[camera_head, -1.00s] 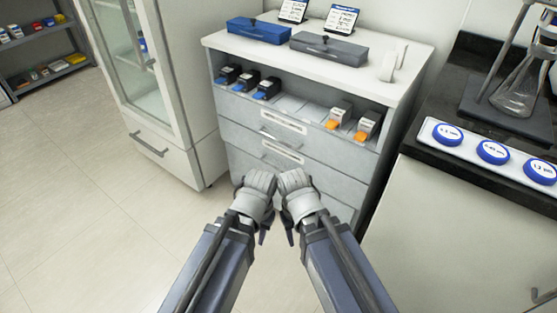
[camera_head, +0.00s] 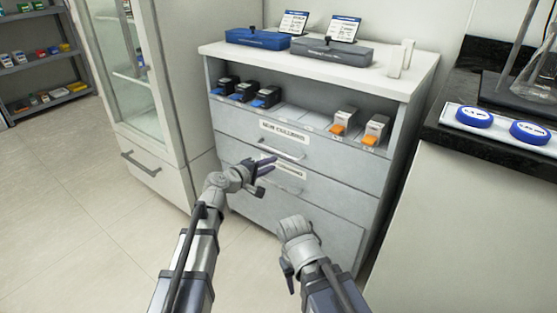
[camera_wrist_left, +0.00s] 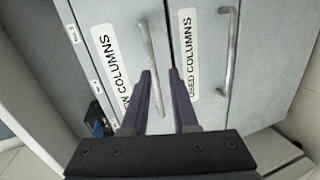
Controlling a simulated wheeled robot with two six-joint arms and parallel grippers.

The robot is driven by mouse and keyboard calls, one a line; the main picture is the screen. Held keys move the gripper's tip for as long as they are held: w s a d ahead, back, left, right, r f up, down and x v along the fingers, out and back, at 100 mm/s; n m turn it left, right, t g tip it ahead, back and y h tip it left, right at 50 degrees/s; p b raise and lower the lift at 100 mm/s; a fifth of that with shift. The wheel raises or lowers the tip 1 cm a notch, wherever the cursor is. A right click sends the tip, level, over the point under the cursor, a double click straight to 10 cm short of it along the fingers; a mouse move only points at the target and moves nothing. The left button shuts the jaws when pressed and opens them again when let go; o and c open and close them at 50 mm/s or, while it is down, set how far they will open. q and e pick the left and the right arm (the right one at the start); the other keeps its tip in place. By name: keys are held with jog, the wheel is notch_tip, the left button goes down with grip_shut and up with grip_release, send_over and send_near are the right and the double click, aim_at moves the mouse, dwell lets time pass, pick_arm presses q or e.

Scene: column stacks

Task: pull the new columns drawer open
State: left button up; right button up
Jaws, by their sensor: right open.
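The new columns drawer (camera_head: 330,162) is the upper grey drawer of the cabinet and looks shut. Its label reads NEW COLUMNS, and its bar handle (camera_head: 280,150) is below the label. My left gripper (camera_head: 268,164) is in front of the cabinet, just below that handle in the head view. In the left wrist view, its two dark fingers (camera_wrist_left: 160,72) are open, and the new columns handle (camera_wrist_left: 149,50) lines up between them. I cannot tell how far the tips are from the bar. My right gripper (camera_head: 287,272) is low in front of the cabinet, empty.
The used columns drawer (camera_wrist_left: 205,100) is directly below, with a similar handle (camera_wrist_left: 231,50). An open shelf above holds blue-tipped and orange-tipped column boxes (camera_head: 376,128). Blue (camera_head: 257,38) and grey (camera_head: 332,52) cases stand on top. A glass-door cabinet (camera_head: 150,165) is at left, a dark counter (camera_head: 480,145) at right.

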aim_at(278, 153)
pick_arm(q)
jog(key=shift+n+t, duration=0.5)
jog(key=shift+n, duration=0.1)
jog(key=shift+w+d+f+b, duration=0.1)
jog(key=shift+w+d+b, duration=0.3)
jog(key=shift+w, duration=0.9)
jog(key=shift+w+d+f+b, duration=0.15)
jog(key=shift+w+d, duration=0.4)
jog(key=shift+w, duration=0.75)
jog(key=shift+w+d+f+b, duration=0.1)
jog(key=shift+w+d+b, duration=0.3)
jog(key=shift+w, duration=0.9)
jog(key=shift+d, duration=0.1)
grip_shut()
